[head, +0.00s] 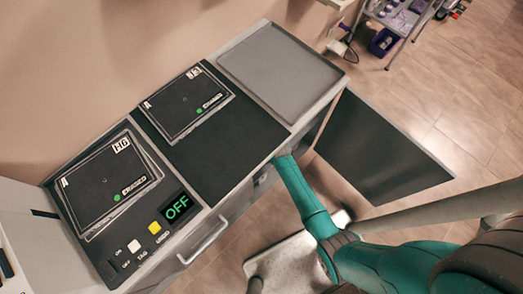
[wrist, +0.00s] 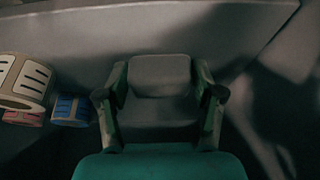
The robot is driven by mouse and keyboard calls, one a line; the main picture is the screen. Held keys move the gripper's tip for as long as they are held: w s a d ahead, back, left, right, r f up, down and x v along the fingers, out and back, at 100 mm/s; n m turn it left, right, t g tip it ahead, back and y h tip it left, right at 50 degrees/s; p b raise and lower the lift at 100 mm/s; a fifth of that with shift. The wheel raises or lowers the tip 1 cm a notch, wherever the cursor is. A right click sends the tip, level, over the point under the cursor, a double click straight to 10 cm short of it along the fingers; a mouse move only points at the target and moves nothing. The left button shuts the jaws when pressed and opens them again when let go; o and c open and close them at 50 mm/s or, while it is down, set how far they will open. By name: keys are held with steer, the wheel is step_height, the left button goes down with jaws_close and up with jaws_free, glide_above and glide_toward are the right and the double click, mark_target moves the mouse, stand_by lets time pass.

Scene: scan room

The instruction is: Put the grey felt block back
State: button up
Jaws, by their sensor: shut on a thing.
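The grey felt block (wrist: 158,72) sits between the two fingers of my gripper (wrist: 160,92) in the wrist view. The gripper is shut on it, one finger at each side. A grey surface lies beyond the block; I cannot tell whether the block touches it. In the head view my teal arm reaches down to the cabinet front below the worktop. The gripper and block are hidden there.
In the wrist view several rolls, one cream (wrist: 22,80) and one blue (wrist: 71,109), lie to the left. In the head view a dark open door panel (head: 376,150) stands right of my arm. A grey tray (head: 278,68) and control panels (head: 108,182) top the cabinet.

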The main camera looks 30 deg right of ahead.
steer(key=shift+f, duration=0.15)
steer(key=o, duration=1.1)
steer(key=shift+f, duration=0.1)
steer(key=shift+s+r, duration=0.1)
steer(key=shift+r, duration=0.1)
steer(key=s+d, duration=0.4)
steer(key=s, duration=0.7)
steer(key=shift+s+r, duration=0.35)
steer(key=shift+r, duration=0.05)
